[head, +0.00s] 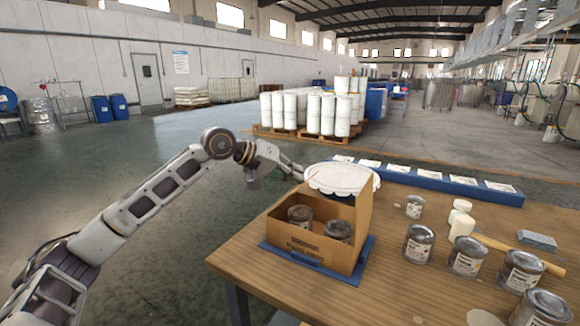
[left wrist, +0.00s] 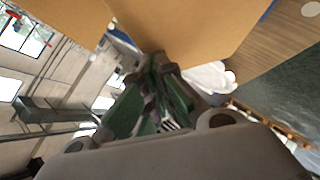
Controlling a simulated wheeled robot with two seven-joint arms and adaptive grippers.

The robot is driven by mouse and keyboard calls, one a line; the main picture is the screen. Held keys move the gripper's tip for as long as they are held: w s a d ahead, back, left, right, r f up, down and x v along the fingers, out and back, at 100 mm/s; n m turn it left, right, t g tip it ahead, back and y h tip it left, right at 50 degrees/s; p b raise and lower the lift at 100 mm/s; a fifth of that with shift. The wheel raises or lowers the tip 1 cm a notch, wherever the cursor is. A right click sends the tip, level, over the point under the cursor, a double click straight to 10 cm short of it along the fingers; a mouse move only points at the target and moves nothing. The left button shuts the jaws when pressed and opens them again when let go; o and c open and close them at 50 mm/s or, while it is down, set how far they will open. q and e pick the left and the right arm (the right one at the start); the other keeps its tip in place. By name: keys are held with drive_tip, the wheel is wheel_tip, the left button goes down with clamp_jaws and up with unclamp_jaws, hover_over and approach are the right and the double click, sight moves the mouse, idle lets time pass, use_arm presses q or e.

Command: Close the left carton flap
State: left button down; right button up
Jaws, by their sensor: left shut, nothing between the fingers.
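An open brown carton (head: 327,253) stands on a blue mat (head: 318,273) on the wooden table. Two dark-lidded cans, one on the left (head: 300,216) and one on the right (head: 338,231), are inside it. A tall cardboard panel (head: 363,220) stands up on its right side. I cannot clearly make out the left flap in the head view. My left gripper (head: 299,172) is shut and empty, at the carton's far left corner. In the left wrist view its fingertips (left wrist: 158,64) are right at a brown cardboard panel (left wrist: 190,28); whether they touch it is unclear.
A white scalloped dish (head: 343,179) lies just behind the carton. Several paint cans, such as this one (head: 419,243), a mallet (head: 462,225) and a grey-blue block (head: 537,240) occupy the table's right side. A blue rail (head: 440,185) with cards runs along the back edge.

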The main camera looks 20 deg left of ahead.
use_arm(q)
drive_tip(key=shift+d, duration=0.2)
drive_tip(key=shift+s+d+f+m+y+p, duration=0.1)
drive_tip(key=shift+d+f+m+y+p, duration=0.2)
drive_tip(key=shift+d+y+p, duration=0.3)
drive_tip(key=shift+s+d+f+m+y+p, duration=0.1)
drive_tip(key=shift+d+f+m+y+p, duration=0.2)
drive_tip(key=shift+d+y+p, duration=0.25)
drive_tip(key=shift+d+f+m+y+p, duration=0.4)
drive_tip(key=shift+d+f+y, duration=0.1)
drive_tip(key=shift+d+y, duration=0.1)
drive_tip(key=shift+d+f+y, duration=0.45)
drive_tip(key=shift+f, duration=0.15)
drive_tip(key=shift+d+f+m+y, duration=0.2)
drive_tip(key=shift+f+m+y, duration=0.1)
drive_tip(key=shift+m, duration=0.1)
drive_tip(key=f+b, duration=0.1)
drive_tip(key=d+f, duration=0.1)
drive_tip(key=f, duration=0.1)
drive_tip(key=shift+s+d+b, duration=0.15)
drive_tip(key=shift+b, duration=0.25)
use_arm(e)
drive_tip(key=shift+d+f, duration=0.25)
drive_tip(key=shift+f, duration=0.05)
drive_tip(key=shift+f, duration=0.1)
